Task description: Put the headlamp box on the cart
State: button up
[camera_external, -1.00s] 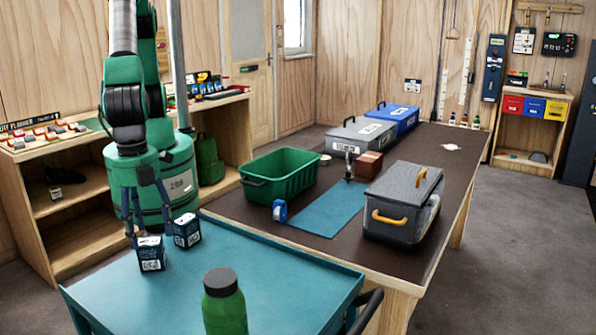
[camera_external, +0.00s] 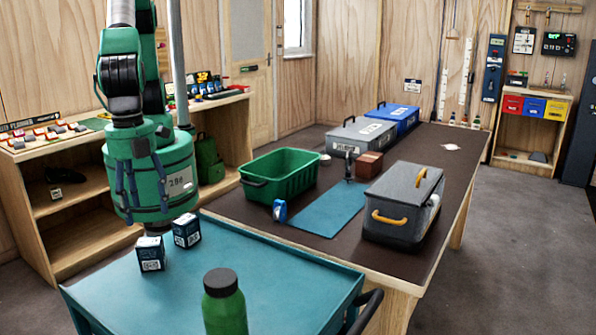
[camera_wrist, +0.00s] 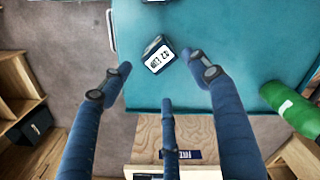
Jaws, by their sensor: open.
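Two small dark-blue boxes with white print stand on the teal cart (camera_external: 270,270). The nearer box (camera_external: 151,254) is close to the cart's left edge, and the other box (camera_external: 187,230) is just behind it to the right. I cannot read which is the headlamp box. My gripper (camera_external: 143,208) is open and empty above the boxes, its dark-blue fingers spread and apart from them. In the wrist view, one box (camera_wrist: 158,55) shows beyond the fingertips on the cart top (camera_wrist: 215,30). The other box is mostly cut off at the top edge.
A green bottle (camera_external: 224,305) stands on the cart's front part. Behind the cart, a dark table (camera_external: 395,270) holds a green crate (camera_external: 280,175), a grey case with yellow handles (camera_external: 400,205) and other cases. The cart's middle is clear.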

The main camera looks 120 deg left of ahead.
jog(key=s+a+r+n+t+h, duration=0.15)
jog(key=a+r+n, duration=0.25)
jog(key=a+r, duration=1.55)
jog(key=s+a+r+n+t, duration=0.2)
jog(key=s+a+r, duration=0.2)
jog(key=s+a, duration=0.4)
jog(key=s+a+r+n+t+y, duration=0.1)
jog(key=s+a+r+n+t, duration=0.1)
jog(key=s+a, duration=0.6)
notch_tip(320, 180, up, 2)
jog(key=shift+s+a+r+n, duration=0.1)
jog(key=shift+s+a+n, duration=0.35)
jog(key=shift+a, duration=0.5)
